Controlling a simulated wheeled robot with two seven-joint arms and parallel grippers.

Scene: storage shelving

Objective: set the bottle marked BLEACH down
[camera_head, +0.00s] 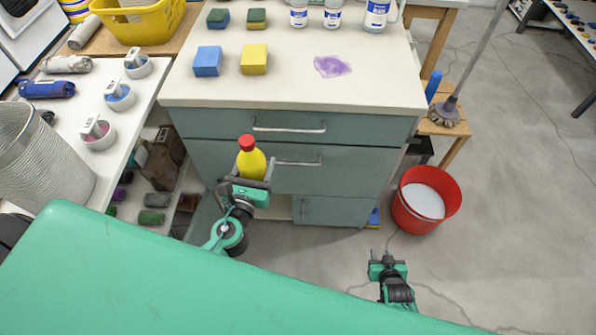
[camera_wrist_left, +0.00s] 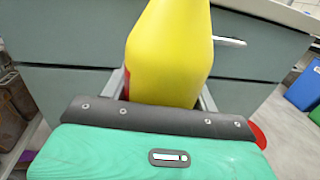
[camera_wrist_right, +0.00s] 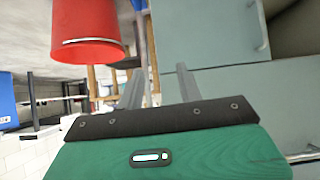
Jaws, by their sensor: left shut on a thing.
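A yellow bottle with a red cap (camera_head: 250,160) is upright in my left gripper (camera_head: 249,180), in front of the grey-green drawer cabinet. The left gripper is shut on it. The left wrist view shows the yellow bottle (camera_wrist_left: 172,55) close up between the fingers, with a bit of red at its left side. No lettering on it can be read, so I cannot tell whether it says BLEACH. My right gripper (camera_head: 388,262) is low over the floor, to the right of the cabinet front. In the right wrist view its fingers (camera_wrist_right: 160,88) stand apart with nothing between them.
The cabinet top (camera_head: 290,88) holds sponges (camera_head: 207,61), white-and-blue bottles (camera_head: 376,14) at the back and a purple smear (camera_head: 332,66); its front is clear. A red bucket (camera_head: 412,215) stands on the floor right. A white table (camera_head: 130,130) with containers is at left.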

